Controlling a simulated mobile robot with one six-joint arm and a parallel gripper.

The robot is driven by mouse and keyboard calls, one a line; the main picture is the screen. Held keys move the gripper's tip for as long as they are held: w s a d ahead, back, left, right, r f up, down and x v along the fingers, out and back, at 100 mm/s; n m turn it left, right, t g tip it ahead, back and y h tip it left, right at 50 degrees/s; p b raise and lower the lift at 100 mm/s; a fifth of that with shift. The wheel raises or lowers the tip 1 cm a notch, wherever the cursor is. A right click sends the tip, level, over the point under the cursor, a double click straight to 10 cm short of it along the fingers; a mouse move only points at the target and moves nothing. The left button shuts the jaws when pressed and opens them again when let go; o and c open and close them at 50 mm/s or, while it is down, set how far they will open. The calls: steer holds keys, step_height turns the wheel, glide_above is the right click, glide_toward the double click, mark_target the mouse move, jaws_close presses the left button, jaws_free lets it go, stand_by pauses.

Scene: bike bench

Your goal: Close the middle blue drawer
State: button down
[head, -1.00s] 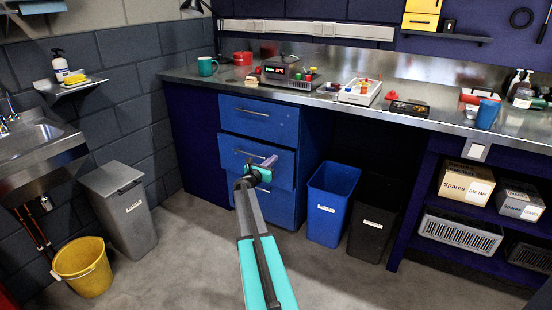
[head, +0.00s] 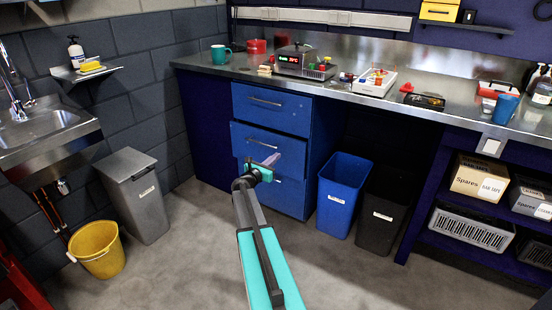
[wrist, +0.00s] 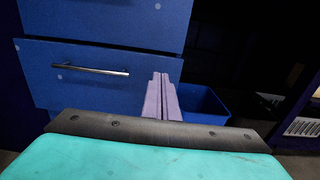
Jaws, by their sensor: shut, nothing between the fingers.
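The middle blue drawer (head: 242,138) is in the blue cabinet under the bench, between the top drawer (head: 270,110) and the bottom drawer (head: 291,199). Its front appears to stand slightly out, with a dark gap along its top edge; how far is hard to tell. Its silver handle (head: 263,143) runs across the front. My gripper (head: 274,160) is shut and empty in front of the drawer's lower right part. In the wrist view its purple fingers (wrist: 162,95) lie together near the right end of a handled drawer front (wrist: 60,90), probably the middle one. Contact cannot be told.
A blue bin (head: 342,195) and a black bin (head: 383,210) stand right of the cabinet. A grey bin (head: 138,195) and a yellow bucket (head: 97,250) stand left. The floor before the cabinet is clear. The cluttered metal benchtop (head: 225,73) is above.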

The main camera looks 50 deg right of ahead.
steer(key=s+a+f+m+g+y, duration=0.1)
steer(key=s+a+f+m+y, duration=0.25)
steer(key=a+f, duration=0.7)
steer(key=s+a+f+m+g+y, duration=0.15)
steer(key=s+a+f+m, duration=0.25)
steer(key=a+f, duration=0.7)
steer(key=s+a+f+m+g+y, duration=0.1)
steer(key=s+a+f+m+y, duration=0.25)
steer(key=a+f, duration=0.7)
steer(key=s+a+f+m+g+y, duration=0.1)
steer(key=s+a+f+m+y, duration=0.2)
steer(key=s+a, duration=0.5)
steer(key=s+a+f+m+g+y, duration=0.1)
steer(key=s+a+f+m+y, duration=0.2)
steer(key=s+a, duration=0.5)
steer(key=s+a+f+m+g+y, duration=0.2)
steer(key=s+a, duration=0.7)
steer(key=a, duration=1)
steer(key=shift+f+m+y, duration=0.4)
steer(key=shift+f+y, duration=0.05)
steer(key=shift+y, duration=0.2)
steer(key=shift+s+a, duration=0.1)
